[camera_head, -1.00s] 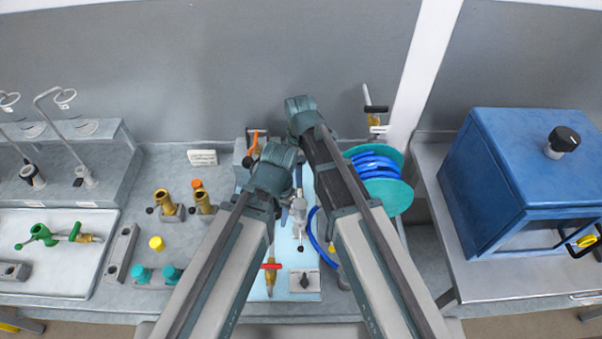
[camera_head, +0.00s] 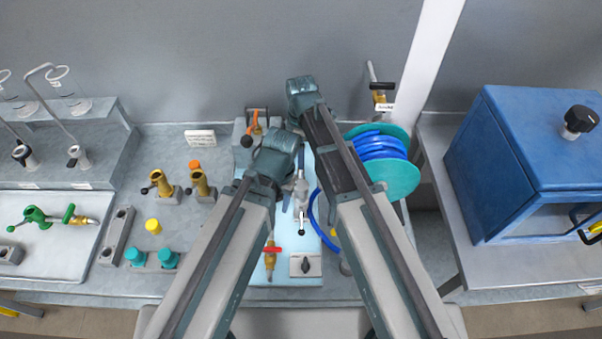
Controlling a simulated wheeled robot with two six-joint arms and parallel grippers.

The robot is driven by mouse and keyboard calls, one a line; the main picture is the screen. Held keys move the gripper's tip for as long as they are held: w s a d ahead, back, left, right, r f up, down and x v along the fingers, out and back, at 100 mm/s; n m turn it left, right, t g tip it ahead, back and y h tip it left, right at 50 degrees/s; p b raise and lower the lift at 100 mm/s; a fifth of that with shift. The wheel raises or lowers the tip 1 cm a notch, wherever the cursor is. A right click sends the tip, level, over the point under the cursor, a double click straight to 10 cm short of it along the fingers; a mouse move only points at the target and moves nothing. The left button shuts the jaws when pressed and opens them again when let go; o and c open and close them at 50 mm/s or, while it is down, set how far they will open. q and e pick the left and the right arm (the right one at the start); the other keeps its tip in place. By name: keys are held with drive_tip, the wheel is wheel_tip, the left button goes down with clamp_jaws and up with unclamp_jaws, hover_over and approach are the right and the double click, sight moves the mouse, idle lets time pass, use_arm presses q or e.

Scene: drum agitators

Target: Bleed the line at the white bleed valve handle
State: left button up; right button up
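A pale grey-white valve-like fitting (camera_head: 300,190) with a dark lower tip stands on the light blue mat (camera_head: 318,270), between my two arms. I cannot tell whether its pale part is the white bleed valve handle; no other clearly white handle shows. My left arm ends in a teal wrist just left of and above this fitting. My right arm's teal wrist lies farther back, near the rear of the bench. Both grippers are hidden beneath or behind my own arms, so their fingers and any contact do not show.
A brass valve with a red handle (camera_head: 270,261) and a white switch plate (camera_head: 305,265) are on the mat. A teal reel of blue hose (camera_head: 400,175) stands right of my arm. A blue cabinet (camera_head: 490,150) stands farther right. Brass fittings (camera_head: 161,183) are at left.

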sight(301, 172)
use_arm(q)
wheel_tip(301, 172, down, 9)
drive_tip(key=b, duration=0.7)
drive_tip(key=shift+b, duration=0.4)
use_arm(e)
wheel_tip(301, 172, down, 9)
use_arm(q)
drive_tip(key=shift+r, duration=0.1)
use_arm(e)
drive_tip(key=shift+r, duration=0.1)
drive_tip(key=shift+c, duration=0.2)
drive_tip(key=c, duration=1.2)
